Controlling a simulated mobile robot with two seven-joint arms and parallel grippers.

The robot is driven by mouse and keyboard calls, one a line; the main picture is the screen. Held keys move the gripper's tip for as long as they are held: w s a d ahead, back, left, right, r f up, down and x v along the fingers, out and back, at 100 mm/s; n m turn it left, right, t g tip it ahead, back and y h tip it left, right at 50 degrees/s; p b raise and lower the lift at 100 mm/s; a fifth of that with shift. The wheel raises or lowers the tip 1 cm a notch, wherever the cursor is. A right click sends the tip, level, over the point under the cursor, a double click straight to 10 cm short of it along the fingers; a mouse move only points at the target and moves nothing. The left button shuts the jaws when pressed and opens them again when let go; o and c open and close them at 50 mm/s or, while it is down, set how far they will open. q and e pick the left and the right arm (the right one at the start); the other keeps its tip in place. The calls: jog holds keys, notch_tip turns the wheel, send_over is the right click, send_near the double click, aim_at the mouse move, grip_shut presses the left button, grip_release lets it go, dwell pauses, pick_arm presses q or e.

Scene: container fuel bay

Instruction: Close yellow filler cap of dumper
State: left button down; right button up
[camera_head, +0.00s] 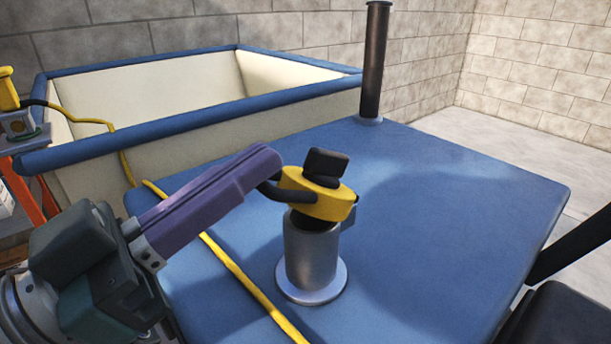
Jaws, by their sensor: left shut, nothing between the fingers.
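The yellow filler cap (329,208) sits on top of the silver filler neck (311,255), which stands on the dumper's blue body (440,210). A black knob (326,165) tops the cap, and a dark curved bar (285,193) sticks out from its left side. A dark band shows between cap and neck; I cannot tell whether the cap is fully seated. My left gripper (262,168) comes in from the left, its purple fingers shut and empty. Their tips are close to the dark bar, and I cannot tell whether they touch it. My right gripper is not in view.
A yellow hose (235,270) runs over the blue body left of the neck, up to a yellow nozzle (8,90) at the left edge. The dumper's cream, blue-rimmed skip (190,116) lies behind. A dark upright pipe (375,60) stands at the body's back edge.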

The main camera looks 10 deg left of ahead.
pick_arm(q)
jog(key=f+b, duration=0.1)
jog(key=f+t+b, duration=0.1)
jog(key=f+h+b, duration=0.1)
jog(key=shift+s+a, duration=0.3)
jog(key=shift+s, duration=0.1)
jog(key=shift+s+a+f+b, duration=0.15)
jog(key=shift+s+f+b, duration=0.05)
jog(key=shift+f+b, duration=0.75)
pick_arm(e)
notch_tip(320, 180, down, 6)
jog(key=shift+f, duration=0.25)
